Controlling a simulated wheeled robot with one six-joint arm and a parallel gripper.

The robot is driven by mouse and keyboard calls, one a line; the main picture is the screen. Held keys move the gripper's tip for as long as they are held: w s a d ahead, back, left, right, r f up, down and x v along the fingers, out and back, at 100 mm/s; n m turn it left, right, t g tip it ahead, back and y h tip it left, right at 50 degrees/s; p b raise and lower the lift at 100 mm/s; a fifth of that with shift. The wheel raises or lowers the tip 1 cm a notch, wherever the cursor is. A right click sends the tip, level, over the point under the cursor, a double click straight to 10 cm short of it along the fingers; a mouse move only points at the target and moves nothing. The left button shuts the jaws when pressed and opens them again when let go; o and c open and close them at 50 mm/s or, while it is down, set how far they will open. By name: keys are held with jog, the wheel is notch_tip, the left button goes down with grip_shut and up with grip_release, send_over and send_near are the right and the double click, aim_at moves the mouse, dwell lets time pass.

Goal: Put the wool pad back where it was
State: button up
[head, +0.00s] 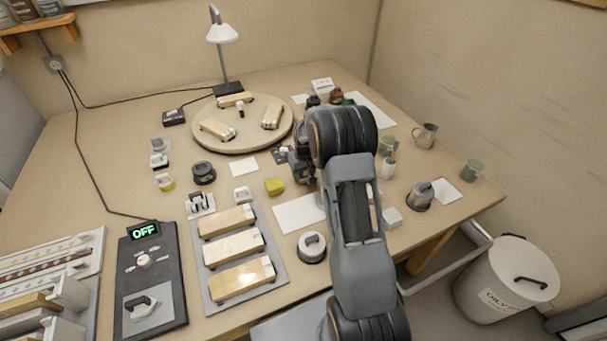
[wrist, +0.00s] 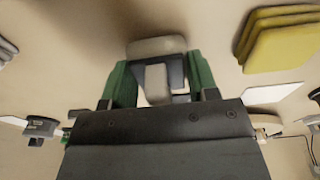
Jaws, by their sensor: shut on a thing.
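My gripper (wrist: 160,82) shows its two green fingers on either side of a pale, whitish block with a dark part around it, and is shut on it. This block appears to be the wool pad (wrist: 157,47). In the head view my gripper (head: 302,168) hangs over the middle of the bench, partly hidden by my arm. The held pad cannot be made out clearly there. How far the pad is above the bench is hard to tell.
A yellow stack of pads (head: 275,186) lies left of my gripper and also shows in the wrist view (wrist: 282,40). White sheets (head: 244,167) lie nearby. A round turntable (head: 205,136) with blocks is behind. A grey tray (head: 204,279) and an OFF-marked panel (head: 160,318) are front left.

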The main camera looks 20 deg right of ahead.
jog(key=shift+f, duration=0.45)
jog(key=shift+f, duration=0.15)
jog(key=o, duration=1)
jog(key=shift+o, duration=0.2)
